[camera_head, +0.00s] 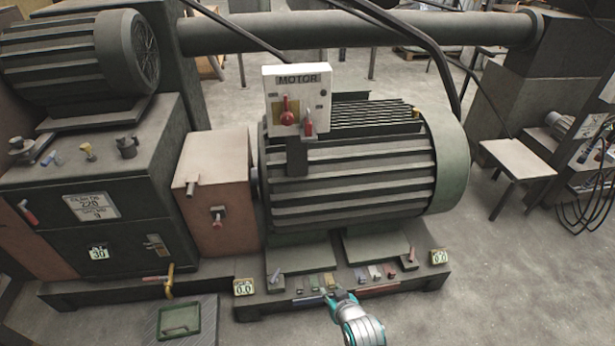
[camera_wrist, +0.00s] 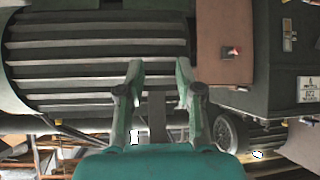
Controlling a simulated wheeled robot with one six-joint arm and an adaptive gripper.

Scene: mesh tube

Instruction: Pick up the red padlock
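A row of small coloured pieces lies on the motor's base plate in the head view. One reddish piece (camera_head: 389,270) is among them, but it is too small to tell whether it is a padlock. Another small red piece (camera_head: 308,125) is at the motor control box (camera_head: 297,75). My gripper (camera_head: 338,296) is low in front of the base plate's front edge, near the coloured pieces. In the wrist view my gripper (camera_wrist: 159,68) has its two fingers well apart, with no object held between them. No red padlock is clear in the wrist view.
The finned motor (camera_head: 350,175) stands behind the coloured pieces. An orange-brown box (camera_head: 217,165) with a red knob (camera_head: 217,214) is to its left. A yellow handle (camera_head: 169,281) and a green tray (camera_head: 180,321) are at lower left.

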